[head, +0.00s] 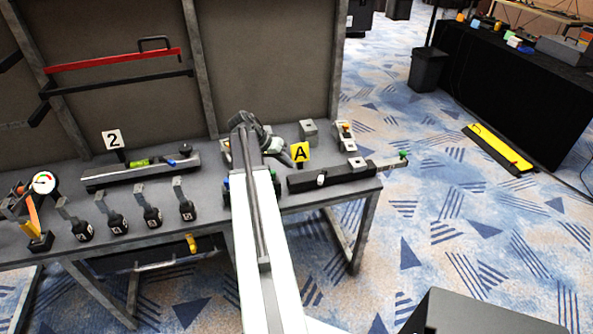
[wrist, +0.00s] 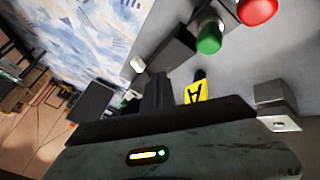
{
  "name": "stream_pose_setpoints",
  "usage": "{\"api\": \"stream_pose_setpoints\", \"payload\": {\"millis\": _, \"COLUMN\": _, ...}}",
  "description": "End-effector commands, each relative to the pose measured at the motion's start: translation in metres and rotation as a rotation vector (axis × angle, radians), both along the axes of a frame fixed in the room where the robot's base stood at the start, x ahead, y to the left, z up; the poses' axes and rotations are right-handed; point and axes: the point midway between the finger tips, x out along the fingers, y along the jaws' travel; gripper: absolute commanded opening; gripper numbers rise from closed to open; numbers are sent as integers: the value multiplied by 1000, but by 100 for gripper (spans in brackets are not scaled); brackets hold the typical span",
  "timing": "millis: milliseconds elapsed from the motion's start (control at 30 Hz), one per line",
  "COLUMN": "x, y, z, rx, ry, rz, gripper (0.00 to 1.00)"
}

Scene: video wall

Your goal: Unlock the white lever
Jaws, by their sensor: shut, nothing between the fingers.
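A small white piece (head: 320,180), which looks like the white lever, sits on the front side of a long black bar (head: 345,173) at the right of the bench. In the wrist view a white piece (wrist: 138,64) shows at the end of a dark block; it looks like the same one. My gripper (head: 262,138) is over the bench, left of the yellow A sign (head: 300,152), apart from the white piece. In the wrist view my gripper (wrist: 157,88) is shut and empty. Its tips are partly hidden in the head view.
The grey bench (head: 150,228) carries several dark-handled grey pieces (head: 188,210) and a black rail by sign 2 (head: 113,140). A green button (wrist: 208,40) and red button (wrist: 257,10) show in the wrist view. Grey metal blocks (head: 308,130) stand behind the A sign.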

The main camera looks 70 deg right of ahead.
Motion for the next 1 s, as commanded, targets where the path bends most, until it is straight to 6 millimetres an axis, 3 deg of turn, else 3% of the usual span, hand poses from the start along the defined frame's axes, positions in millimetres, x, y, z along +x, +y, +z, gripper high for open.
{"api": "stream_pose_setpoints", "payload": {"millis": 33, "x": -4, "y": -4, "z": -16, "rx": 0, "ry": 0, "rz": -1, "gripper": 0}}
{"api": "stream_pose_setpoints", "payload": {"millis": 100, "x": -10, "y": -10, "z": -30, "rx": 0, "ry": 0, "rz": 1, "gripper": 0}}
{"api": "stream_pose_setpoints", "payload": {"millis": 400, "x": -38, "y": -35, "z": -81, "rx": 1, "ry": 0, "rz": 2, "gripper": 0}}
{"api": "stream_pose_setpoints", "payload": {"millis": 467, "x": -51, "y": -33, "z": -69, "rx": 1, "ry": 1, "rz": 2, "gripper": 0}}
{"api": "stream_pose_setpoints", "payload": {"millis": 633, "x": -70, "y": -35, "z": -68, "rx": 0, "ry": 0, "rz": 3, "gripper": 0}}
{"api": "stream_pose_setpoints", "payload": {"millis": 1000, "x": -75, "y": -36, "z": -68, "rx": 2, "ry": 1, "rz": 6, "gripper": 0}}
